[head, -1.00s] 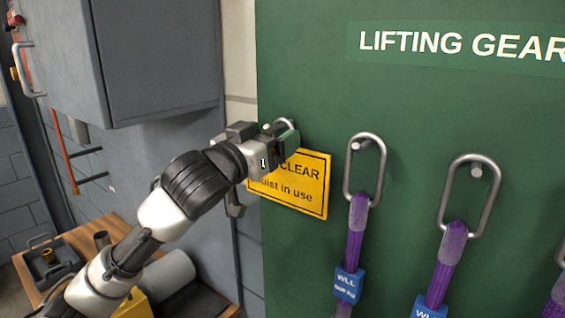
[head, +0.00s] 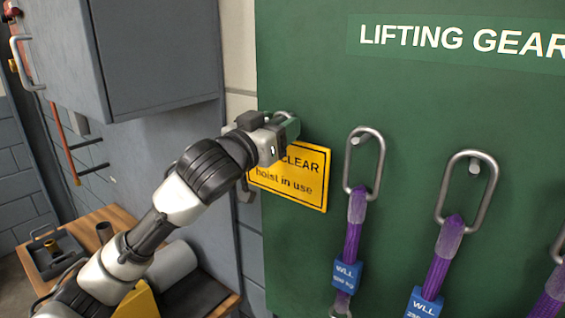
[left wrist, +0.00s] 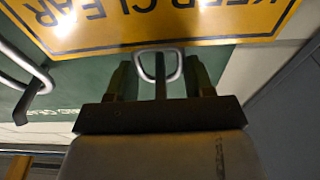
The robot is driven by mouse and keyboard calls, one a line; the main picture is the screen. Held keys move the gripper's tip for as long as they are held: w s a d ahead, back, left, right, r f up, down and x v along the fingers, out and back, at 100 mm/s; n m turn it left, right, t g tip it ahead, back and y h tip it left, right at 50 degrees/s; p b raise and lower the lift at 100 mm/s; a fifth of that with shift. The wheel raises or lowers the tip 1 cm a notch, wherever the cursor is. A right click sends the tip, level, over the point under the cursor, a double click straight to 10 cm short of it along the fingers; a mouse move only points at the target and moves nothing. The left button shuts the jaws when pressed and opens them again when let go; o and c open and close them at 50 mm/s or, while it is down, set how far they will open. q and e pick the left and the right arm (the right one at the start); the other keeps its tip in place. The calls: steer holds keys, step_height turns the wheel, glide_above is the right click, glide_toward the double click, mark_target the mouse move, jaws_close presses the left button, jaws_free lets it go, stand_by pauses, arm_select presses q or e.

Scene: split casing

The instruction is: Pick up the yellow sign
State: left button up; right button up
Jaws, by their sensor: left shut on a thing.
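The yellow sign (head: 300,182) hangs flat against the green board, its black text partly covered by my left gripper. In the left wrist view the sign (left wrist: 150,25) shows upside down across the top, with a metal loop (left wrist: 181,66) at its edge. My left gripper (head: 288,130) is at the sign's upper left corner in the head view. In the left wrist view its fingers (left wrist: 160,80) stand on either side of the loop, and it is shut on the sign by this loop. A thin dark bar shows between the fingers. My right gripper is not in view.
The green board (head: 400,100) also carries purple slings (head: 352,225) on metal rings, close to the right of the sign. A grey cabinet (head: 150,60) stands at left. Below is a wooden bench (head: 85,228) with a grey tray (head: 55,255).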

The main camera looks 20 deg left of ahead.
arm_select(q)
steer(key=shift+r+b, duration=0.55)
steer(key=shift+r, duration=0.2)
steer(key=r+b+v, duration=0.2)
steer(key=b+v, duration=0.5)
steer(key=v, duration=1.1)
steer(key=shift+s+r, duration=0.15)
steer(key=shift+r, duration=0.3)
